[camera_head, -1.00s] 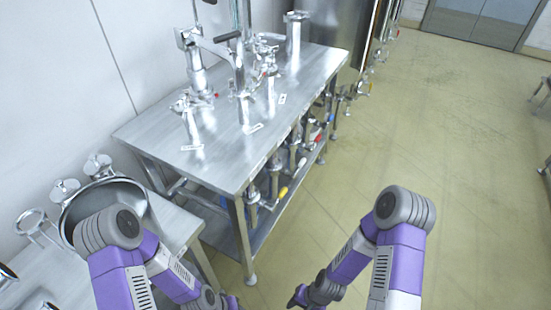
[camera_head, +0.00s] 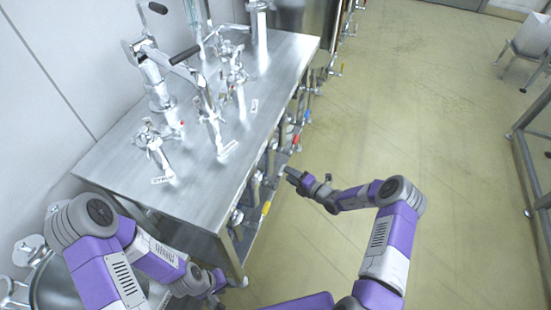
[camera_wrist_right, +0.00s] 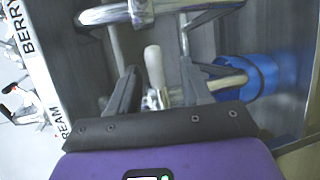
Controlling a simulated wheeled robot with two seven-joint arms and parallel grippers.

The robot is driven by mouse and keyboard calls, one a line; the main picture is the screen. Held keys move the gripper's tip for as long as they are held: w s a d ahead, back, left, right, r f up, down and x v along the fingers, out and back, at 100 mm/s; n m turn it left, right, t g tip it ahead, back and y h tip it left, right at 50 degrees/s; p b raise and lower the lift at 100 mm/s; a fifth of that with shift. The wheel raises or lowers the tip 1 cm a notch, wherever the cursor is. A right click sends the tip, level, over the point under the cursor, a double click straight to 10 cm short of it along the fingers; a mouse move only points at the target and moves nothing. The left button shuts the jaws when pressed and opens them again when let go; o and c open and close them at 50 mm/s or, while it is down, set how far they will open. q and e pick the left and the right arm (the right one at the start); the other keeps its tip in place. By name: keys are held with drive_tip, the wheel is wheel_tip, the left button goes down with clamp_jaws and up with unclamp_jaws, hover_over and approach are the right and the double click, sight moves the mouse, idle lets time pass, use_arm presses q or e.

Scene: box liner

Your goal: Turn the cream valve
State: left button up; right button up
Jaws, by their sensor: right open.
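The cream valve shows in the right wrist view as a pale, off-white handle (camera_wrist_right: 154,68) on a metal fitting. A partly cut-off label ending in "REAM" (camera_wrist_right: 66,132) is at the left. My right gripper (camera_wrist_right: 158,64) is open, its dark fingers on either side of the handle with gaps; I cannot tell how deep the handle sits between them. In the head view my right gripper (camera_head: 293,177) is beside the table's long front side, and the pale handle cannot be made out. My left gripper (camera_head: 217,281) is low by the table's near corner, its jaws unclear.
The steel table (camera_head: 205,190) carries several metal taps. Below its edge are a yellow handle (camera_head: 266,207) and a red handle (camera_head: 296,140). In the wrist view, metal pipes and a blue cylinder (camera_wrist_right: 248,76) lie close to the fingers. Open floor (camera_head: 430,120) is to the right.

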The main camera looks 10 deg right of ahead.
sight(281, 170)
drive_tip(key=b+x, duration=0.1)
drive_tip(key=x, duration=0.1)
drive_tip(key=b+x, duration=0.1)
drive_tip(key=x, duration=0.2)
drive_tip(key=shift+a+r, duration=0.2)
drive_tip(key=shift+a, duration=0.1)
use_arm(q)
drive_tip(key=shift+s+f, duration=0.25)
drive_tip(key=shift+f, duration=0.3)
drive_tip(key=shift+s+f, duration=0.25)
drive_tip(key=shift+f, duration=0.25)
use_arm(e)
drive_tip(key=shift+w+a, duration=0.3)
drive_tip(key=shift+w, duration=0.2)
clamp_jaws()
